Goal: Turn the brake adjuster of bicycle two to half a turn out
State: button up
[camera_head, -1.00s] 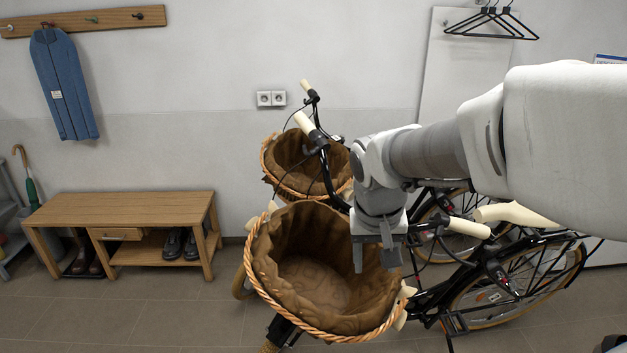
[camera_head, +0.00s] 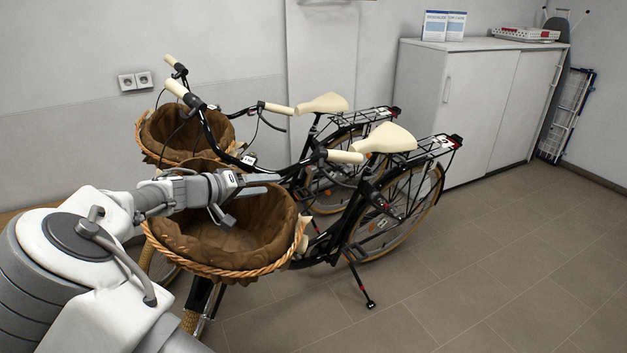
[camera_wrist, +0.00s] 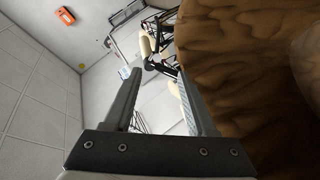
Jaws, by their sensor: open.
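Two black bicycles stand side by side in the head view: a nearer one (camera_head: 340,245) and a farther one (camera_head: 290,165). Each has a wicker basket with a brown liner, the nearer basket (camera_head: 200,268) and the farther basket (camera_head: 160,157). Cream grips and saddles show on both. I cannot tell which is bicycle two, and I cannot make out a brake adjuster. My gripper (camera_head: 250,197) is open and empty at the nearer basket, pointing right. In the wrist view its fingers (camera_wrist: 158,78) are apart, and the brown liner (camera_wrist: 245,80) fills the right side.
A drying rack (camera_head: 567,115) leans at the right wall. The floor (camera_head: 480,270) at front right is clear.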

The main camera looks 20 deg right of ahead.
jog(key=a+t, duration=0.1)
jog(key=a, duration=0.1)
jog(key=b, duration=0.1)
send_near(308, 170)
jog(key=shift+h, duration=0.4)
jog(key=x, duration=0.8)
jog(key=shift+w+f, duration=0.15)
jog(key=shift+f, duration=0.2)
grip_shut()
